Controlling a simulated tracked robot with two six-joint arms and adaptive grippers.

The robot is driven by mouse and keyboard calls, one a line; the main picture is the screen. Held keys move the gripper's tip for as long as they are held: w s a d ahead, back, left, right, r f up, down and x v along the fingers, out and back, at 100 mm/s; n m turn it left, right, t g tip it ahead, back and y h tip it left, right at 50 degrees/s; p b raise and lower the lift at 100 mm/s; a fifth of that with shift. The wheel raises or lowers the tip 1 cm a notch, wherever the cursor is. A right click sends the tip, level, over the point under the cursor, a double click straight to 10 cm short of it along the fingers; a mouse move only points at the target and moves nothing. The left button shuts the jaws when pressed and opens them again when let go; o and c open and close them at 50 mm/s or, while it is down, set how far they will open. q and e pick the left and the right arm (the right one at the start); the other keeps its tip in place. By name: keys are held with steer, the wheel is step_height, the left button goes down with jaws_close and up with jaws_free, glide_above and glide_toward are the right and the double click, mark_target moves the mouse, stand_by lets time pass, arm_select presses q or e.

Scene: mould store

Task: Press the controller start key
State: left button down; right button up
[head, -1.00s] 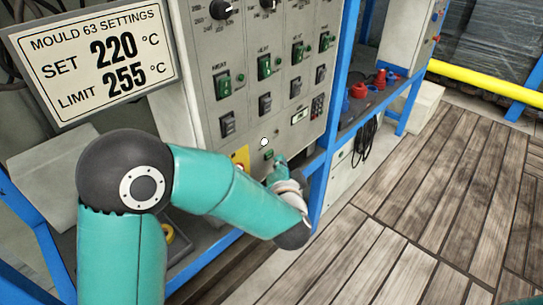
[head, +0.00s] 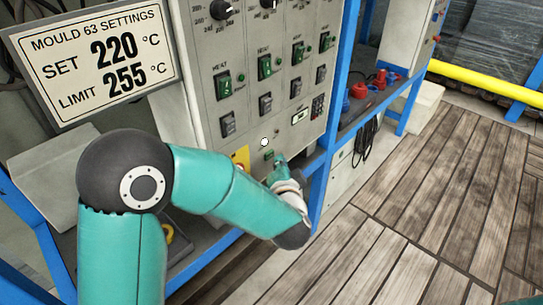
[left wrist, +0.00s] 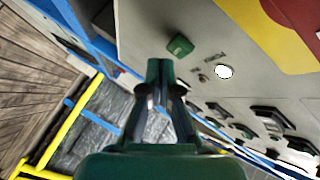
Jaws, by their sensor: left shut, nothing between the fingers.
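The grey controller panel (head: 245,125) stands upright in the head view, with several switches. Low on it is a small green key (head: 269,155), with a white round spot (head: 264,142) just above. The left wrist view also shows the green key (left wrist: 180,45) and the white round spot (left wrist: 223,72). Which of these is the start key I cannot read. My left gripper (head: 279,163) is shut and empty beside the green key. In the left wrist view its fingertips (left wrist: 160,72) appear just below the key; contact cannot be told. My right gripper is out of view.
A sign (head: 95,60) reads SET 220 °C, LIMIT 255 °C. A blue post (head: 335,115) stands right of the panel. Red and blue fittings (head: 385,78) lie on a shelf behind. A yellow rail (head: 485,80) crosses the back. The wooden floor (head: 430,190) at right is clear.

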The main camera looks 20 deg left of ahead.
arm_select(q)
steer(key=shift+w+a, duration=0.15)
steer(key=shift+a, duration=0.25)
steer(key=shift+w+a+p, duration=0.15)
steer(key=shift+a+p, duration=0.15)
stand_by(0.5)
stand_by(0.4)
steer(key=shift+s+d+p, duration=0.3)
steer(key=shift+d, duration=0.45)
steer(key=d, duration=0.1)
steer(key=s+d+p, duration=0.1)
steer(key=d, duration=0.2)
steer(key=shift+s+d, duration=0.35)
stand_by(0.6)
